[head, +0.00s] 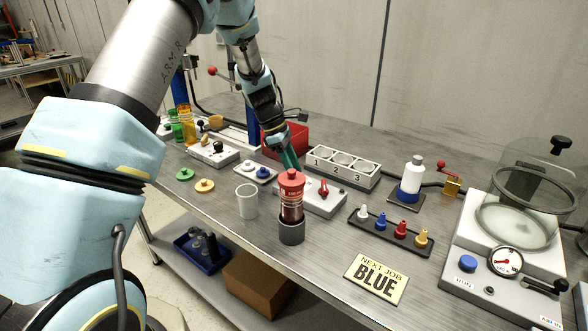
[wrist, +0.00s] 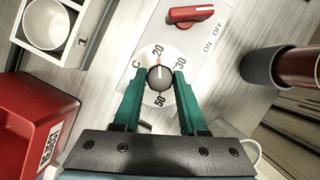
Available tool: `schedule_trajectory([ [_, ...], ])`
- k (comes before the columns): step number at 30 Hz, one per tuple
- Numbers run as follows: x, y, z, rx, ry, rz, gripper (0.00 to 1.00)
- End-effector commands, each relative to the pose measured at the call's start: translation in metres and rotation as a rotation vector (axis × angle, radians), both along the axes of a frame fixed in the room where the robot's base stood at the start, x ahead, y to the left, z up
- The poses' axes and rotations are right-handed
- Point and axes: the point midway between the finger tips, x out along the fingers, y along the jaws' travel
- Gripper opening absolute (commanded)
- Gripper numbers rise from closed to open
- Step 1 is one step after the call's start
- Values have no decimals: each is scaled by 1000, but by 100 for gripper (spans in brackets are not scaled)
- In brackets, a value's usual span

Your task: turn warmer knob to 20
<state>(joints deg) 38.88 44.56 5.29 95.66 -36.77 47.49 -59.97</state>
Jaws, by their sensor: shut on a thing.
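The warmer is a light box (head: 327,203) in mid-table, and its panel (wrist: 205,45) fills the upper middle of the wrist view. Its small dark round knob (wrist: 160,79) sits on a white dial marked 20, 30 and 50. A pale line on the knob points up in the picture, toward the 20; the exact alignment is hard to tell. My gripper (wrist: 159,74) is shut on the knob, one green finger on each side. In the head view my gripper (head: 289,159) reaches down behind the red-capped bottle (head: 291,187), and the knob is hidden.
A red ON/OFF switch (wrist: 195,14) is on the same panel. The bottle stands in a dark grey holder (head: 292,232) close by. A numbered tray (head: 343,165) and a red bin (head: 294,138) stand behind. A white cup (head: 247,201) is to the left.

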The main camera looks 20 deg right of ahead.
Motion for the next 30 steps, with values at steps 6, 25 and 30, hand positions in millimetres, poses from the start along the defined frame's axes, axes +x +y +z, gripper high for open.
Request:
schedule_trajectory([
  [6,2,1,0,0,-4,11,0],
  [25,0,0,0,-1,-1,8,72],
  [30,2,1,4,-1,-2,7,72],
])
